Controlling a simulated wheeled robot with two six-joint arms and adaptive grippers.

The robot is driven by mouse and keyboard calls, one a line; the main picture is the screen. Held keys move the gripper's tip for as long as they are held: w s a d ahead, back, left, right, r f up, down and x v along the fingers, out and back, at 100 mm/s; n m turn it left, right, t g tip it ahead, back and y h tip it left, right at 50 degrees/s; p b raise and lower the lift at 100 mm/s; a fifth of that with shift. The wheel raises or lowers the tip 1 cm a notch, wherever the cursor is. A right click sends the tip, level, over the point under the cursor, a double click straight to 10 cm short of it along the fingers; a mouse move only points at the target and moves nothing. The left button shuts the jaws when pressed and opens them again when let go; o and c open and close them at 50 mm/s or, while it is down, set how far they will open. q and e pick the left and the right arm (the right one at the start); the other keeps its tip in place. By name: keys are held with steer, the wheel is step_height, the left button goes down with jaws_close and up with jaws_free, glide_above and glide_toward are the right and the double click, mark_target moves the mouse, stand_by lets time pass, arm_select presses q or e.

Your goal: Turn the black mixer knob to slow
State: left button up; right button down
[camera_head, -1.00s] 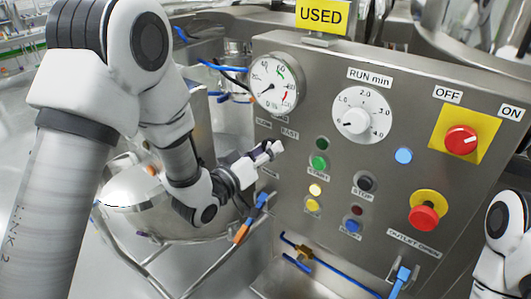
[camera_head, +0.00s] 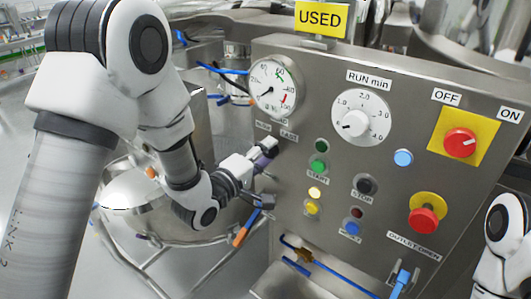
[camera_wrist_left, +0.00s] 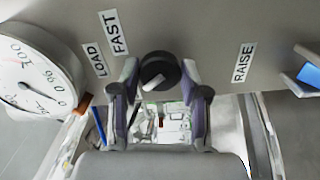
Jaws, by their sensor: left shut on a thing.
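The black mixer knob (camera_wrist_left: 160,70) is on the grey panel at the top middle of the left wrist view. Its pale grip bar lies at a slant. My left gripper (camera_wrist_left: 160,92) has one finger on each side of the knob and is shut on it. In the head view my left gripper (camera_head: 264,152) is against the panel's left part and hides the knob. A FAST label (camera_wrist_left: 114,33) and a second label (camera_wrist_left: 95,60) are left of the knob, a RAISE label (camera_wrist_left: 243,63) right of it. I cannot make out a slow label. My right gripper is out of view.
A gauge (camera_head: 274,88) sits above my left gripper. The panel also carries a RUN min dial (camera_head: 361,117), a green button (camera_head: 318,166), a red switch (camera_head: 460,142) and a red stop button (camera_head: 423,219). A steel vessel (camera_head: 130,190) stands left of the panel.

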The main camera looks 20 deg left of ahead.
arm_select(q)
steer(key=shift+n, duration=0.9)
steer(key=o, duration=1.1)
steer(key=shift+o, duration=0.2)
steer(key=shift+a, duration=0.1)
steer(key=v, duration=0.7)
steer(key=shift+s, duration=0.2)
